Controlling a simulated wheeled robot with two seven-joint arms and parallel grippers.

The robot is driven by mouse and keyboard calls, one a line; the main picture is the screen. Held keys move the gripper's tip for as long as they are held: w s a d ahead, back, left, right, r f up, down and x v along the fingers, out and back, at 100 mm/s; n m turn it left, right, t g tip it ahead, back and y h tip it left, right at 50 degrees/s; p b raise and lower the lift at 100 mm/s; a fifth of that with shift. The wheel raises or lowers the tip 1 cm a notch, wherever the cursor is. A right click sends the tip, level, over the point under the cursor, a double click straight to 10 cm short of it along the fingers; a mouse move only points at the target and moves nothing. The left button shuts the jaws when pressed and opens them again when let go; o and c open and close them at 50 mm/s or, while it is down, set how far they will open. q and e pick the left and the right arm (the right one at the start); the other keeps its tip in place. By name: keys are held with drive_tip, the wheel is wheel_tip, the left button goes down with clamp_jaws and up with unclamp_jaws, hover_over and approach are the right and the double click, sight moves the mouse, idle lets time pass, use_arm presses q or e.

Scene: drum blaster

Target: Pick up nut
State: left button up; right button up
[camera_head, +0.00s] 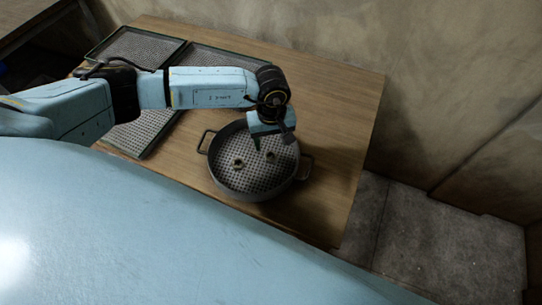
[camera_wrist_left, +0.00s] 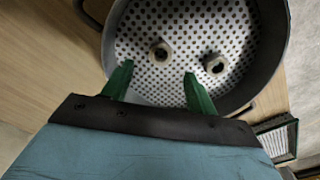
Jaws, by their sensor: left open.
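Two small ring-shaped nuts lie apart on the perforated floor of a round metal basket with side handles. In the head view, one nut (camera_head: 237,162) is left of the basket's middle and the other nut (camera_head: 270,156) is near its right side, close to my gripper. In the left wrist view, one nut (camera_wrist_left: 160,52) is at the upper middle and the other nut (camera_wrist_left: 215,64) is to the right. The basket (camera_head: 248,193) stands on the wooden table. My left gripper (camera_head: 271,145) is over the basket, open and empty. Its green fingertips (camera_wrist_left: 158,76) point toward the nuts. My right gripper is out of view.
The wooden table (camera_head: 334,120) has free room to the right of and behind the basket. Dark-rimmed perforated trays (camera_head: 140,47) lie at the back left, partly hidden by my left arm. A wall stands behind the table.

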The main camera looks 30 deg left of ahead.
sight(271, 156)
use_arm(q)
wheel_tip(271, 156, down, 6)
drive_tip(key=shift+s+d+r, duration=0.1)
drive_tip(key=shift+s, duration=0.05)
idle(0.3)
drive_tip(key=c, duration=1.1)
